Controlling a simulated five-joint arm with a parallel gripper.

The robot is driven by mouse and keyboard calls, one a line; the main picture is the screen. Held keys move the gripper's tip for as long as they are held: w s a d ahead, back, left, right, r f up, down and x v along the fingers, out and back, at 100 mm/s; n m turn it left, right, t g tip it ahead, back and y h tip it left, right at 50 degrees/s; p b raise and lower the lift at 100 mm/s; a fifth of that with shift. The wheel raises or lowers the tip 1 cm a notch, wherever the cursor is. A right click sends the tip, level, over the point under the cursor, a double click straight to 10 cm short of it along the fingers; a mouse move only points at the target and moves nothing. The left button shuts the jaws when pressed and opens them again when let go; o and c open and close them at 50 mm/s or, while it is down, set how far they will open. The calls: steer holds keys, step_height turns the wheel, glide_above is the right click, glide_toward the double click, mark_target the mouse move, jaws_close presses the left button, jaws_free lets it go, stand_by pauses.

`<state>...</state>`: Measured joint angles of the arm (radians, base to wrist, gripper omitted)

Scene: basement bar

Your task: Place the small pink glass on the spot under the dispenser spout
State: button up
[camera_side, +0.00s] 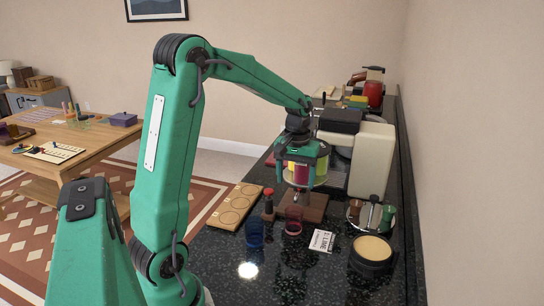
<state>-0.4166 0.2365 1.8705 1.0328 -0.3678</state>
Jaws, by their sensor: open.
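The small pink glass (293,221) stands upright on the dark speckled counter, in front of a brown wooden board (316,208). My gripper (298,192) is open, pointing down a little above and behind the glass; I cannot tell whether its fingers hold anything between them, and it looks apart from the glass. The cream and black dispenser (371,158) stands at the back right of the board. Its spout and the spot under it are hidden behind my wrist and coloured containers.
A blue glass (255,235) and a red-topped bottle (268,204) stand left of the pink glass. A white card (321,241), a black round tub (371,255) and a metal rack (371,215) lie to the right. A wooden tray with circles (236,206) is at left.

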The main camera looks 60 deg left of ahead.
steer(key=s+d+r+m+t, duration=0.2)
steer(key=s+d+r+m, duration=0.2)
steer(key=s+d, duration=0.3)
steer(key=s+d+r+m+t, duration=0.3)
steer(key=s+d+r+m, duration=0.1)
steer(key=s+d, duration=0.4)
steer(key=shift+s+d+r+m+t, duration=0.3)
steer(key=shift+d+m, duration=0.2)
steer(key=shift+d, duration=0.4)
